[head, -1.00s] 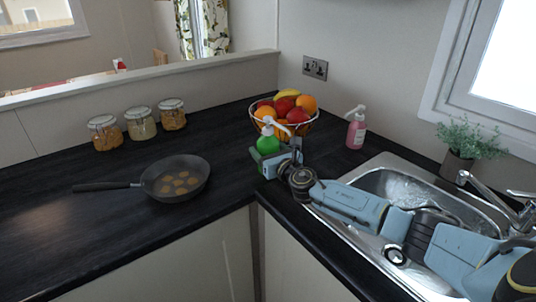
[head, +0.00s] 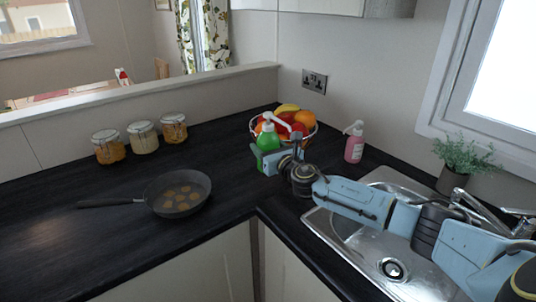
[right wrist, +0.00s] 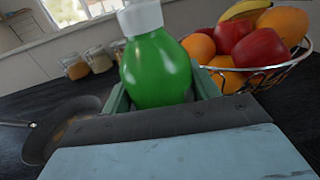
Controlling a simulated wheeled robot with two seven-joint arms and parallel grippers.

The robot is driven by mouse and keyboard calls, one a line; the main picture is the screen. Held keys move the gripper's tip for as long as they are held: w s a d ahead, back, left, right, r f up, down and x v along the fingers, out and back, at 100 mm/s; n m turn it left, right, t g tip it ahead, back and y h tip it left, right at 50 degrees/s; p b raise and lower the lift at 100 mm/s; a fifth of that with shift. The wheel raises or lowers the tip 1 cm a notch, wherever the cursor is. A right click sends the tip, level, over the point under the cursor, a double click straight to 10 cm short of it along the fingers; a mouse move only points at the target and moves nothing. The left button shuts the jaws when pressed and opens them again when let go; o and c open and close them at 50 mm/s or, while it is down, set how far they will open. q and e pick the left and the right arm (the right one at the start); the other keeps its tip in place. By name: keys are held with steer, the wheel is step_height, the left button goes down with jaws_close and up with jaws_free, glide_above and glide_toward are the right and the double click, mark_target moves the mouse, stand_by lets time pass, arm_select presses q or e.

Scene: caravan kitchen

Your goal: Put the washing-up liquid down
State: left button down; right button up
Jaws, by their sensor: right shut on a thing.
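My right gripper (head: 268,160) is shut on the bottle's lower part, with a finger on each side. The bottle's base is hidden by the gripper, so I cannot tell whether it touches the dark worktop (head: 110,235). My left gripper is not in view.
The wire fruit bowl (head: 311,131) stands right behind the bottle. A pink soap bottle (head: 354,148), a sink (head: 345,225) and a plant (head: 460,158) are to the right. A frying pan (head: 178,205) and three jars (head: 143,137) are to the left. Worktop between pan and bottle is clear.

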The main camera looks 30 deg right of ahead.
mark_target(273, 140)
step_height(273, 140, up, 4)
steer(key=shift+f+p, duration=0.25)
steer(key=shift+p, duration=0.25)
steer(key=s+a+f+n+y, duration=0.2)
steer(key=s+a+f, duration=0.3)
steer(key=s+a, duration=0.5)
steer(key=s+a+r+m, duration=0.1)
steer(key=s+a, duration=0.8)
steer(key=s, duration=0.3)
steer(key=shift+r+h, duration=0.15)
steer(key=shift+h, duration=0.25)
